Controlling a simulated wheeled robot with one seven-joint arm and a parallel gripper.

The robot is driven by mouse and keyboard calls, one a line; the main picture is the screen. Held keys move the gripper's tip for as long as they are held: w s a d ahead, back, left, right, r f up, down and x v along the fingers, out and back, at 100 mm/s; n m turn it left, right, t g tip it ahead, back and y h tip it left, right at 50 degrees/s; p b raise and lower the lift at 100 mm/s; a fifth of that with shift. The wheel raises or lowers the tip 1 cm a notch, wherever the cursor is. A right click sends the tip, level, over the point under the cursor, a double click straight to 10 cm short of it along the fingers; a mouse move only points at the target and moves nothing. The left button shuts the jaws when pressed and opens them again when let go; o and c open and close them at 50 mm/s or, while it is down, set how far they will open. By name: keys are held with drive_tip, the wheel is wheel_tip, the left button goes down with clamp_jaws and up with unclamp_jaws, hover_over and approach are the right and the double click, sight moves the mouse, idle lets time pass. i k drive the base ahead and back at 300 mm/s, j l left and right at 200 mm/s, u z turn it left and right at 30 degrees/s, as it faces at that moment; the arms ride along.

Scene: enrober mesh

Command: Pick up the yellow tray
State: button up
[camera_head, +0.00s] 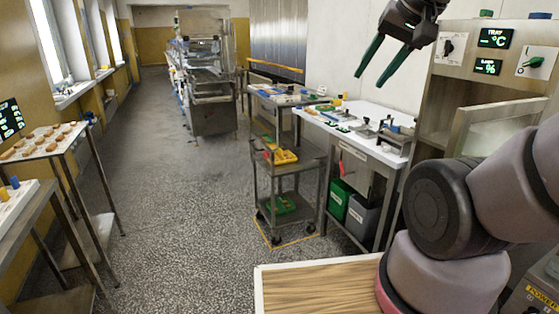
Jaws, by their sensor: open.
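A yellow tray (284,157) lies on the middle shelf of a metal trolley, near the centre of the picture. Small dark or red items seem to lie by its left edge, too small to tell. The trolley's top shelf partly covers the view above it. My gripper (369,80) hangs at the upper right with its two dark green fingers apart and nothing between them. In the picture it is above and to the right of the tray, well away from it.
The trolley (292,167) stands against a white-topped table (345,137) holding small tools. Green (340,198) and grey (362,215) bins sit beneath the table. A green object (281,205) lies on the trolley's bottom shelf. The speckled floor (180,200) left of the trolley is clear.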

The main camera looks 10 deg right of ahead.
sight(282, 157)
drive_tip(key=i+j, duration=0.2)
drive_tip(key=i, duration=0.25)
drive_tip(key=i+j, duration=0.2)
drive_tip(key=i, duration=0.3)
drive_tip(key=i+j, duration=0.2)
drive_tip(key=i, duration=0.25)
drive_tip(key=i+j, duration=0.2)
drive_tip(key=i, duration=0.3)
drive_tip(key=i+j, duration=0.2)
drive_tip(key=i, duration=0.25)
drive_tip(key=i+j+z, duration=0.1)
drive_tip(key=i, duration=0.35)
drive_tip(key=j, duration=0.1)
